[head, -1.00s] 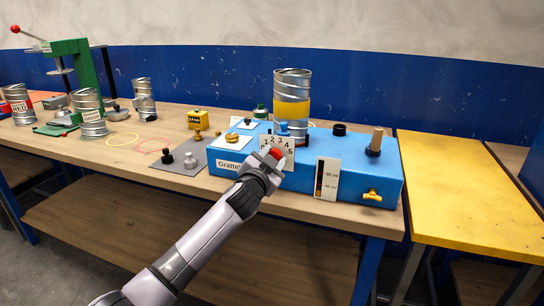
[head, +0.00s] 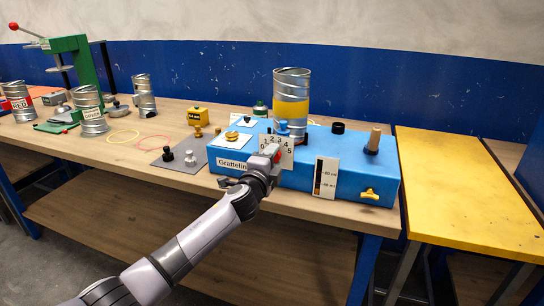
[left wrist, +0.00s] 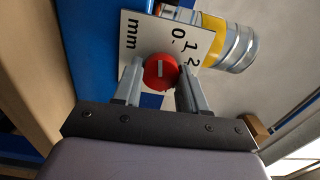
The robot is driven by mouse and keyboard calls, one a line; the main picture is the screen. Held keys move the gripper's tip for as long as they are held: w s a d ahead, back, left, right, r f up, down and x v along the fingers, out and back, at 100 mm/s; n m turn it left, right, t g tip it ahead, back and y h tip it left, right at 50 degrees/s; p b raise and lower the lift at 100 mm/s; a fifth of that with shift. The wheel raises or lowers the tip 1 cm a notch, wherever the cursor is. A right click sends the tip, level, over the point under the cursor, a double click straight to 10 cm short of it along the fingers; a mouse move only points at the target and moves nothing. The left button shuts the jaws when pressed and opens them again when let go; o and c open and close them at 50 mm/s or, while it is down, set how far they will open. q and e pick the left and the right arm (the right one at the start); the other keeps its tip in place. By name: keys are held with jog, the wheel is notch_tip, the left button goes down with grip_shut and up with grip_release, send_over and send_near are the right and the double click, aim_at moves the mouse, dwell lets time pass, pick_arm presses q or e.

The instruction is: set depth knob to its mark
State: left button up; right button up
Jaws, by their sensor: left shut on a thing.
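The red depth knob (head: 270,150) sits on a white number plate (head: 287,153) on the front of the blue machine (head: 340,165). My left gripper (head: 268,160) is shut on the knob from the front and hides part of it. In the left wrist view the knob (left wrist: 160,72) is between the two fingers, with a short pale line on its face. The plate (left wrist: 135,38) there shows 0, 1, 2 and "mm"; the fingers and knob hide other figures. I cannot tell which mark is meant. My right gripper is not in view.
A metal duct with a yellow band (head: 291,105) stands on the machine. A temperature plate (head: 326,178) and a yellow tap-like knob (head: 370,194) are to the right. A grey mat with small knobs (head: 180,160) lies left. A yellow table (head: 455,190) stands at the right.

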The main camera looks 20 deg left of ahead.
pick_arm(q)
jog(key=m+p, duration=0.1)
jog(key=m, duration=1)
jog(key=shift+f, duration=0.1)
jog(key=shift+m, duration=0.3)
dwell(0.3)
jog(key=o, duration=1.1)
jog(key=shift+c, duration=0.2)
jog(key=shift+s, duration=0.1)
jog(key=s, duration=0.7)
jog(key=shift+a, duration=0.2)
jog(key=shift+f, duration=0.1)
